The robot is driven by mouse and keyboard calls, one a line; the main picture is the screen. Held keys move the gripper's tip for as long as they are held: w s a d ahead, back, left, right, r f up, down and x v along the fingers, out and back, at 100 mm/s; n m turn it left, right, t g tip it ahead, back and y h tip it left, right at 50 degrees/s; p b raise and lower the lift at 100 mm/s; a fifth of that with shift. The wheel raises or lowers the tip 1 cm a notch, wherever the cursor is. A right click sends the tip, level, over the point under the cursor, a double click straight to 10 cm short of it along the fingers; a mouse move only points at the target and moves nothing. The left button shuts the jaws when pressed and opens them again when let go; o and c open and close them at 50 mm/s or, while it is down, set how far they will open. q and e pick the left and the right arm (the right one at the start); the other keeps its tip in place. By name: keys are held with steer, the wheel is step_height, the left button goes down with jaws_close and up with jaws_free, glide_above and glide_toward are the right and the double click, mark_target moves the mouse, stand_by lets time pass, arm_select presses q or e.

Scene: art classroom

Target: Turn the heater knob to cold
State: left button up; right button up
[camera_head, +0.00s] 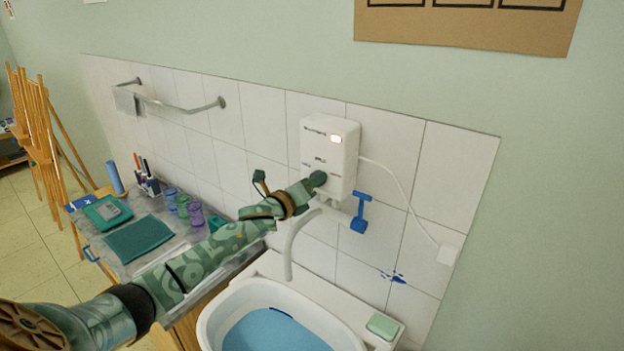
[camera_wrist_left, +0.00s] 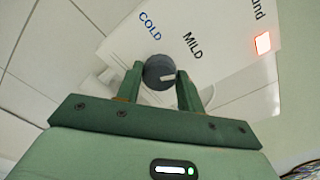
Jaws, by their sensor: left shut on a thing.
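The white heater box (camera_head: 345,158) hangs on the tiled wall above the basin, with a lit red display. Its round dark knob (camera_head: 318,178) is on the lower front. In the left wrist view the grey knob (camera_wrist_left: 157,70) sits between the two green fingers of my left gripper (camera_wrist_left: 160,84), which is shut on it. In the head view my left gripper (camera_head: 309,185) reaches the heater front. My right gripper is out of view.
A white basin (camera_head: 214,318) and a curved spout (camera_head: 290,245) are below the heater. A blue lever (camera_head: 359,212) hangs at its lower right, near a white cable (camera_head: 403,188). Cups and a teal cloth (camera_head: 138,239) are on the left counter.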

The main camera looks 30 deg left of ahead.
arm_select(q)
steer(key=n+p, duration=0.1)
steer(key=n, duration=0.3)
steer(key=shift+a+r+n+p, duration=0.1)
steer(key=shift+n+p, duration=0.2)
steer(key=shift+p, duration=0.1)
steer(key=n+p, duration=0.1)
steer(key=n, duration=0.2)
steer(key=shift+n, duration=0.4)
steer(key=n+p, duration=0.2)
steer(key=n, duration=0.2)
steer(key=shift+f+n+p, duration=0.2)
steer(key=shift+n+p, duration=0.65)
steer(key=shift+n, duration=1.15)
steer(key=o, duration=1)
steer(key=s, duration=0.5)
steer(key=s+a+b, duration=0.1)
steer(key=s, duration=1)
steer(key=shift+s+a+b, duration=0.2)
steer(key=shift+b, duration=0.1)
steer(key=shift+f, duration=0.1)
